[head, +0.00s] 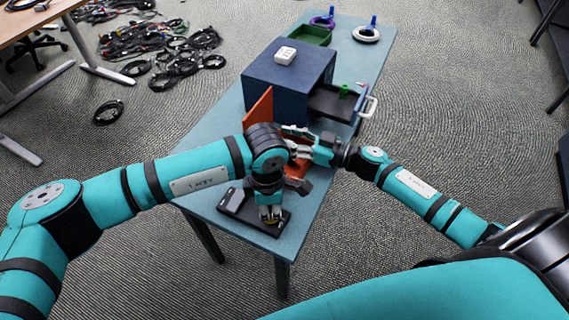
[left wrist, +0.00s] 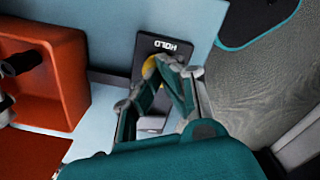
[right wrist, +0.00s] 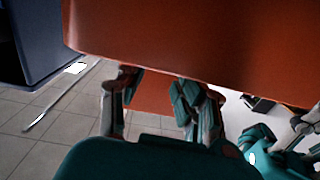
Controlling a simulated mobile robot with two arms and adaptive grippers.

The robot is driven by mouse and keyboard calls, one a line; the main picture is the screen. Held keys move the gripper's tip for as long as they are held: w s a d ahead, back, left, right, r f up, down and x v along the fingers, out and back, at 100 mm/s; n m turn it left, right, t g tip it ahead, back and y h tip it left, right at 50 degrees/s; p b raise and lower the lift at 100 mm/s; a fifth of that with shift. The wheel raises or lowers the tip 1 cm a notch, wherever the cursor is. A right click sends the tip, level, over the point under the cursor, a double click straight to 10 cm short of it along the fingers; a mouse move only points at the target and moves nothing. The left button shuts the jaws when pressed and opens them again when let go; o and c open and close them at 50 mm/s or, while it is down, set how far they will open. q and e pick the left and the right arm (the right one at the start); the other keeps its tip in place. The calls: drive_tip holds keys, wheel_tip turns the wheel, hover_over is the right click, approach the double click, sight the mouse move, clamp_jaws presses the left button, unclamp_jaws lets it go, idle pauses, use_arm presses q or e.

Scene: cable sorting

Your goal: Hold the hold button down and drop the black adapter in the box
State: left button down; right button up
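The hold button device is a black slab (head: 238,205) at the near end of the table; it reads HOLD in the left wrist view (left wrist: 147,46). My left gripper (left wrist: 165,66) is shut, its tips at the yellow button (left wrist: 149,67) and covering part of it. The orange box (left wrist: 62,70) stands beside the device. My right gripper (head: 296,146) is above the box area; in the right wrist view (right wrist: 158,92) its fingers are apart before an orange wall (right wrist: 180,40). A dark object (left wrist: 20,62) shows over the box; I cannot tell whether it is the adapter.
A navy cabinet (head: 275,88) with an open drawer (head: 330,103) stands behind, a white block (head: 285,55) on top. An upright orange panel (head: 258,109) stands before it. A green tray (head: 312,35) and a white ring (head: 366,35) are at the far end.

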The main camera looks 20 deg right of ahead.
drive_tip(key=v, duration=1.2)
wheel_tip(320, 180, up, 12)
idle(0.9)
use_arm(q)
wheel_tip(320, 180, up, 9)
use_arm(e)
drive_tip(key=shift+f, duration=0.1)
idle(1.3)
idle(0.4)
